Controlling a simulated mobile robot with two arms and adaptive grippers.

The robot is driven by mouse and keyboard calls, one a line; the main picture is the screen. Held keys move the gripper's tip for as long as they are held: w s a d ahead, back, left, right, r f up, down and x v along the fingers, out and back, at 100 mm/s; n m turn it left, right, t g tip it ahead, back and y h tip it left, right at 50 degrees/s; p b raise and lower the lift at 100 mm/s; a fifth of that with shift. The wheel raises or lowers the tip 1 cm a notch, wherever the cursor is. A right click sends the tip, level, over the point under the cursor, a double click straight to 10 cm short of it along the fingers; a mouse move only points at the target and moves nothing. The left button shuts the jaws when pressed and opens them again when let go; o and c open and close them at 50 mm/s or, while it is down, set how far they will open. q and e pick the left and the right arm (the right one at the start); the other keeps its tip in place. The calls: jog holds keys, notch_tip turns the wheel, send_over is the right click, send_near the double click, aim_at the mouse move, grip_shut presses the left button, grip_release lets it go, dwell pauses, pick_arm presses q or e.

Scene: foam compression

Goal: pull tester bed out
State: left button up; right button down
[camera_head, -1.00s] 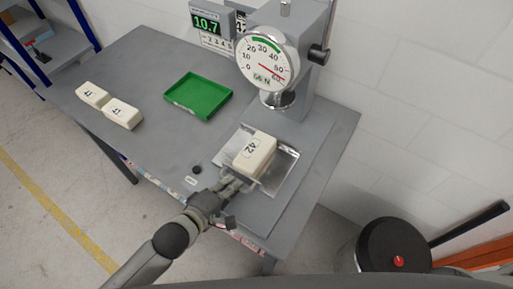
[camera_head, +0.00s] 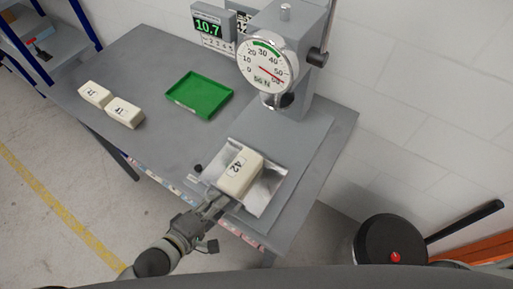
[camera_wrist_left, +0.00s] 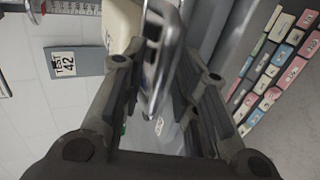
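The tester bed (camera_head: 268,192), a shiny metal tray, sticks out in front of the grey tester under its dial gauge (camera_head: 267,65). A cream foam block (camera_head: 240,172) labelled 42 lies on it. My left gripper (camera_head: 212,203) is at the bed's front edge. In the left wrist view, a metal handle (camera_wrist_left: 160,60) stands between the fingers of my left gripper (camera_wrist_left: 165,85), which look closed on it. The foam (camera_wrist_left: 122,25) shows partly behind a finger. My right gripper is not in view.
Two cream blocks, one (camera_head: 96,94) beside the other (camera_head: 124,112), lie at the table's left. An empty green tray (camera_head: 199,95) lies in the middle. A display (camera_head: 208,25) reads 10.7. A round black object (camera_head: 393,243) stands at lower right.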

pick_arm(q)
jog(key=shift+o, duration=0.4)
jog(key=shift+w+d, duration=0.1)
jog(key=shift+r, duration=0.1)
jog(key=shift+p+v, duration=1.05)
jog(key=shift+v, duration=1.85)
jog(key=shift+r, duration=0.2)
